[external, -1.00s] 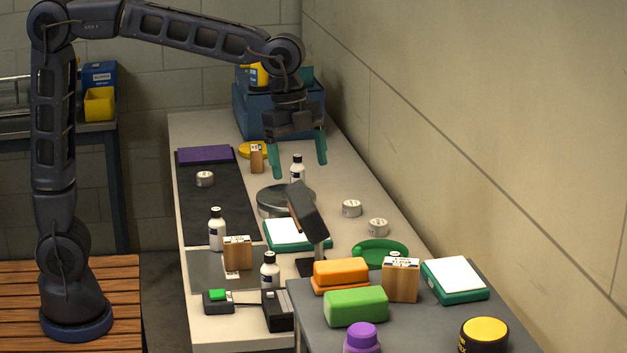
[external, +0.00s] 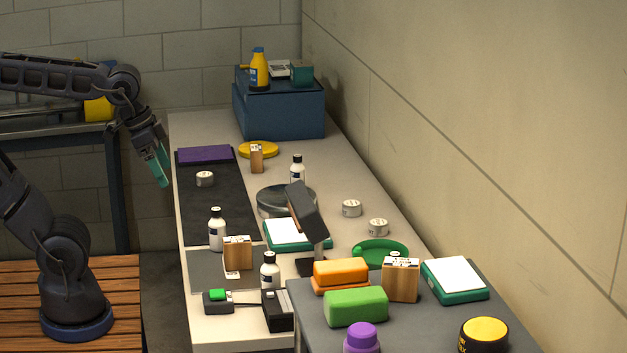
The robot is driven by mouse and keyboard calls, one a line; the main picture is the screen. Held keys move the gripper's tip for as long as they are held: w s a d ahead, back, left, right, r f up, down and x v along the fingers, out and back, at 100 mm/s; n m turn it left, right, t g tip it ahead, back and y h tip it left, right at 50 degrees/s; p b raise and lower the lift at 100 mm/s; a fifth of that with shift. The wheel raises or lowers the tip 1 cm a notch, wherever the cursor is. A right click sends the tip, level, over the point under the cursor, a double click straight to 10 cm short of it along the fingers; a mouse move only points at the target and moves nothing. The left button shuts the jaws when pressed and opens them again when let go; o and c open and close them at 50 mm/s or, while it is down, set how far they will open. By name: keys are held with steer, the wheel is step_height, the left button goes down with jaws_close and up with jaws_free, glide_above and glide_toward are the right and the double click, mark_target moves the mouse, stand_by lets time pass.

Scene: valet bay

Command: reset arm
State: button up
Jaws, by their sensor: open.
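My gripper (external: 161,172) has teal fingers and hangs at the left edge of the long pale bench (external: 345,185), tilted downward. It is open and I see nothing held in it. Its fingers overlap each other from this side. My arm folds back to the left, and its elbow is cut off by the left picture edge. My base stands on the slatted wooden platform (external: 25,290).
The bench holds a dark mat (external: 215,185), white bottles (external: 217,232), wooden blocks (external: 257,158), tins and a blue box (external: 280,112). A grey table (external: 450,325) with orange and green blocks stands at front right. A metal shelf (external: 60,130) is behind my arm.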

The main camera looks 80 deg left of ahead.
steer(key=shift+s+a+f+n, duration=0.25)
steer(key=shift+s+f, duration=0.2)
steer(key=shift+s, duration=0.1)
steer(key=shift+s+a+f+n, duration=0.25)
steer(key=shift+s+f, duration=0.15)
steer(key=shift+s, duration=0.15)
stand_by(0.6)
